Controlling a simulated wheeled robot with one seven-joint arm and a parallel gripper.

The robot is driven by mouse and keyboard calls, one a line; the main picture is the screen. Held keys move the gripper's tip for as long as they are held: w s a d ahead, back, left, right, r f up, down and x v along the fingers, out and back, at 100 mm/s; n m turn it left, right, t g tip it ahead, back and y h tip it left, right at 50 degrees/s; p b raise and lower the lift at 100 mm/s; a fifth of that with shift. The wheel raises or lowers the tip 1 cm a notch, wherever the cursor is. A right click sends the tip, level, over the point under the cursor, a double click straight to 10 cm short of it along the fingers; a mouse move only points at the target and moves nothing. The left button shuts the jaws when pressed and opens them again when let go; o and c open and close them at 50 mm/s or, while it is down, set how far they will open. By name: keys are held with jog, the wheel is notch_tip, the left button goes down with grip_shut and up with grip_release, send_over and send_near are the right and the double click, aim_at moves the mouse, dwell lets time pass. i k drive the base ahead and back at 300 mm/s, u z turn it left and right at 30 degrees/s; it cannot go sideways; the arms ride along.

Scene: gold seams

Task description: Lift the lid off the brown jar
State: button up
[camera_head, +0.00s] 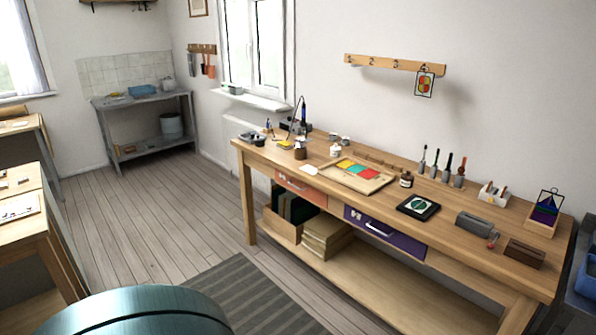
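A small brown jar (300,153) stands upright on the wooden workbench (400,225), towards its left end. A second small brown container (406,181) with a pale label and a dark top stands near the middle of the bench. Both look closed, but they are too small to make out the lids clearly. I cannot tell from this view which one is the brown jar of the task. My gripper is not in view.
A white jar (335,151) stands right of the left brown jar. A tray with coloured panes (359,170), a dark framed piece (418,207) and several upright tools (441,165) share the bench. A striped rug (245,295) lies on open floor before it.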

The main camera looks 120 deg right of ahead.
aim_at(407, 176)
jog(key=z, duration=4.65)
jog(key=i, duration=3)
jog(key=z, duration=0.95)
